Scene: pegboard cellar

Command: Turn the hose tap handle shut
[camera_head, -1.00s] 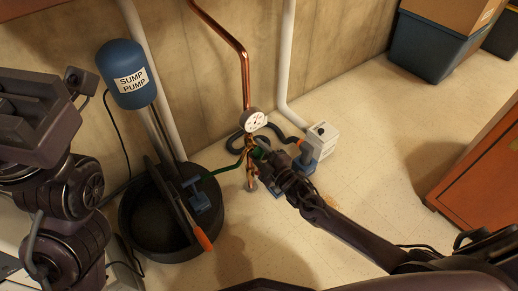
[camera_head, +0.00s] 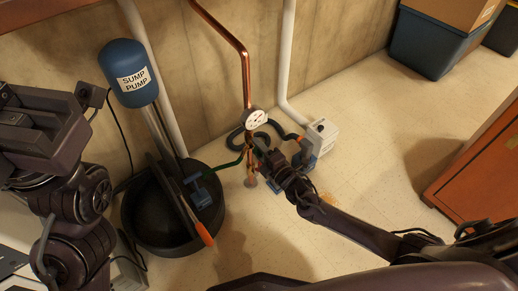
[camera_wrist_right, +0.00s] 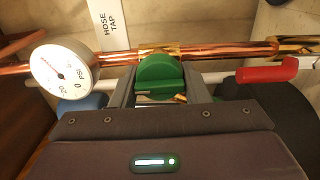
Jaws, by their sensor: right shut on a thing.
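The green tap handle (camera_wrist_right: 159,72) sits on a brass fitting of the copper pipe in the right wrist view, below a white "HOSE TAP" label (camera_wrist_right: 113,28). My right gripper (camera_wrist_right: 158,88) is shut on this handle, one finger on each side. In the head view my right gripper (camera_head: 264,156) reaches the pipework from the right and hides most of the tap. My left arm's dark end block (camera_head: 40,120) is at the left edge; its fingers cannot be made out.
A pressure gauge (camera_head: 255,119) and a red lever (camera_wrist_right: 268,74) flank the tap. Left of it stand a black basin (camera_head: 140,240), an orange-handled tool (camera_head: 205,234) and the blue sump pump (camera_head: 128,73). A white unit (camera_head: 321,135) stands right. Open floor (camera_head: 370,150) lies beyond.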

